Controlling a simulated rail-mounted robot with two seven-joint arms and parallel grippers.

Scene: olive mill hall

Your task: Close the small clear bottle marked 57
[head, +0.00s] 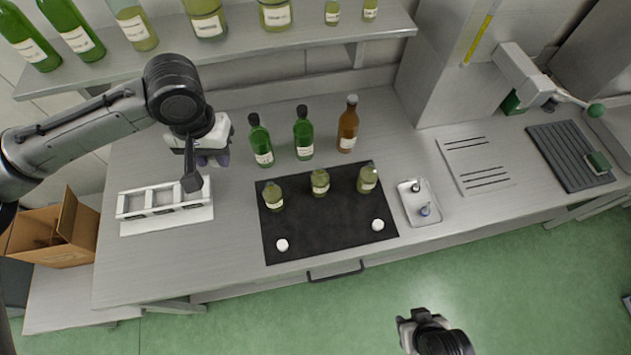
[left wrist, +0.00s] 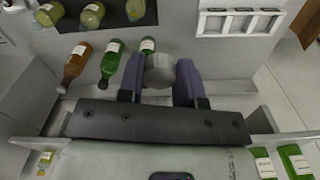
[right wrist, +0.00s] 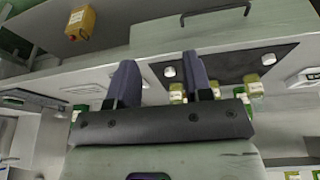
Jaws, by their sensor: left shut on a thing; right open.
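Three small clear bottles with yellow-green contents, at the left (head: 272,195), middle (head: 320,182) and right (head: 367,178), stand on a black mat (head: 320,225). Their labels are too small to read, so I cannot tell which is marked 57. Two white caps, left (head: 282,244) and right (head: 377,225), lie on the mat's front part. My left gripper (head: 214,160) is above the counter, left of the bottles. In the left wrist view its fingers are shut on a grey round piece (left wrist: 159,70). My right gripper (head: 425,322) is open and empty, in front of the counter.
Two green bottles (head: 261,143) (head: 303,135) and a brown bottle (head: 347,126) stand behind the mat. A white rack (head: 165,207) is at the left; a small tray (head: 417,217) with small items is at the right. A bottle shelf (head: 320,30) hangs behind.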

